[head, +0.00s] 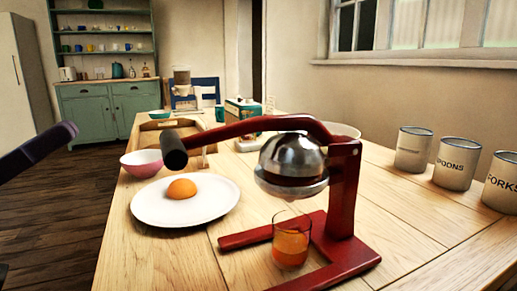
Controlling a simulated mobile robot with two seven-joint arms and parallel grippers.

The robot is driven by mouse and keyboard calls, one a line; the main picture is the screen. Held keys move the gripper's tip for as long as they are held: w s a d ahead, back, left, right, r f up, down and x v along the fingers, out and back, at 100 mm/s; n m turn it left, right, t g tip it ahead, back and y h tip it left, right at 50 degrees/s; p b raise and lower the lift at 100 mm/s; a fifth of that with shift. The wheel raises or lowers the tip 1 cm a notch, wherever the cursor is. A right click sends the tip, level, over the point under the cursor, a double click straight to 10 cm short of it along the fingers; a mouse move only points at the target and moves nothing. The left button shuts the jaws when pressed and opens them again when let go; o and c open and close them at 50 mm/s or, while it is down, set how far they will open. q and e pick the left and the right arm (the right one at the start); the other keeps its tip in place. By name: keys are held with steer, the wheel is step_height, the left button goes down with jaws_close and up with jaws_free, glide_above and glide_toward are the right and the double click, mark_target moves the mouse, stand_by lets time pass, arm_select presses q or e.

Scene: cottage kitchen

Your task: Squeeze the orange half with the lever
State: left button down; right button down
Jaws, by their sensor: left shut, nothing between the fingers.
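The red lever juicer (345,200) stands on the table. Its lever (250,125) arches left to a black handle (173,151), held low. The steel dome (291,155) sits down close over the lower cup, so whatever is between them is hidden. A glass (291,240) with orange liquid stands under the cup. An orange half (182,189) lies rounded side up on a white plate (160,212). My left gripper (70,128) is shut and empty at the left edge, apart from the handle. My right gripper is out of view.
A pink bowl (142,163) stands behind the plate. A wooden tray (148,127) and a teal box (243,110) are farther back. Several labelled canisters (455,163) line the right side. The table's front left is clear.

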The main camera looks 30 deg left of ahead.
arm_select(q)
step_height(320, 180, up, 4)
glide_above(161, 144)
steer(key=s, duration=0.2)
steer(key=shift+w+a+f+b, duration=0.15)
steer(key=shift+f+b, duration=0.35)
steer(key=shift+f, duration=0.55)
steer(key=shift+w+a+f+b, duration=0.15)
steer(key=shift+f+b, duration=0.35)
steer(key=shift+f, duration=0.55)
steer(key=shift+s, duration=0.1)
steer(key=shift+a+f+b, duration=0.1)
steer(key=shift+f+b, duration=0.75)
steer(key=shift+f, duration=0.1)
